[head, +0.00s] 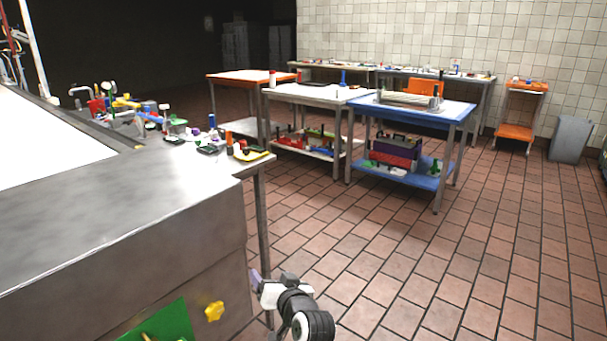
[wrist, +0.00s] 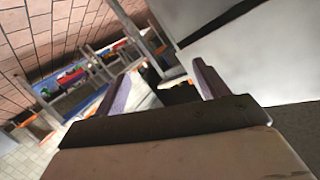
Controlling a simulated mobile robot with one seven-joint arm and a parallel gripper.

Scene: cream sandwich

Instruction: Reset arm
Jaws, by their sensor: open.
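My gripper (head: 257,281) shows low in the head view, beside the right end of the metal counter and near its leg. In the wrist view my gripper (wrist: 163,88) has its two purple fingers spread apart, with nothing held between them. The wrist view is tilted. My arm's dark and white links rise from the bottom of the head view.
The metal counter (head: 130,215) fills the left, with bottles and small items on its far end. A blue table (head: 450,108), a white-topped table (head: 305,93) and an orange trolley (head: 516,131) stand farther back. A grey bin (head: 571,139) is at right. The tiled floor (head: 400,260) is clear.

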